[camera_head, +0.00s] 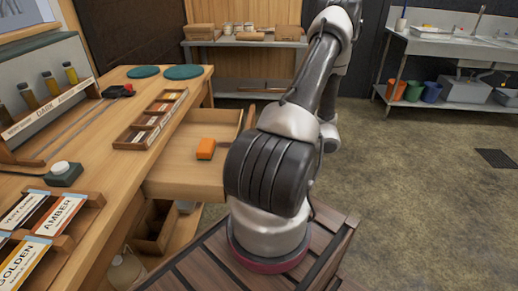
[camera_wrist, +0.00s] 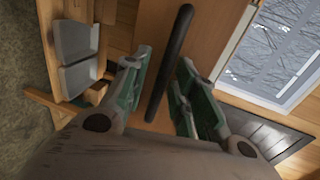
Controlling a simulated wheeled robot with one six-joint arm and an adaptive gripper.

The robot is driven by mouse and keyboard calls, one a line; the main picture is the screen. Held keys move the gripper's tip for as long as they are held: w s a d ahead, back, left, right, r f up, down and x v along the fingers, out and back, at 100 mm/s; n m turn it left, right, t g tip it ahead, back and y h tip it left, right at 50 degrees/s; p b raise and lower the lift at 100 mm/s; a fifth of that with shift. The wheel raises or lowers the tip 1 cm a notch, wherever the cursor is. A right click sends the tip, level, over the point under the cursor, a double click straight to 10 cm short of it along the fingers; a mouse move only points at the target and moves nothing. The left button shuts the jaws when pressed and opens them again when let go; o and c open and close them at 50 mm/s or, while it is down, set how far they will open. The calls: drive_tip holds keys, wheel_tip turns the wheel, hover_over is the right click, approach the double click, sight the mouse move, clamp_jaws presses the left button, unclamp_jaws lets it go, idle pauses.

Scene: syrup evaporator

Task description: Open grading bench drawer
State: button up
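The grading bench drawer (camera_head: 176,178) stands pulled out from the bench in the head view, with its inside showing. An orange block (camera_head: 206,148) lies in it. My arm covers part of the drawer's front side, and my gripper is hidden in that view. In the wrist view my gripper (camera_wrist: 160,95) has its two green-padded fingers apart. A dark bar handle (camera_wrist: 177,45) runs between them, in front of a wooden panel (camera_wrist: 140,30). Gaps show on both sides of the bar, and I cannot tell whether either finger touches it.
The bench top (camera_head: 110,115) holds a sectioned wooden tray (camera_head: 152,120), green discs (camera_head: 184,72), bottles and labelled cards. An open bin (camera_head: 155,228) sits under the drawer. A sink table (camera_head: 450,45) stands at the back right.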

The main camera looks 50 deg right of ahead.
drive_tip(key=v, duration=1.2)
idle(0.6)
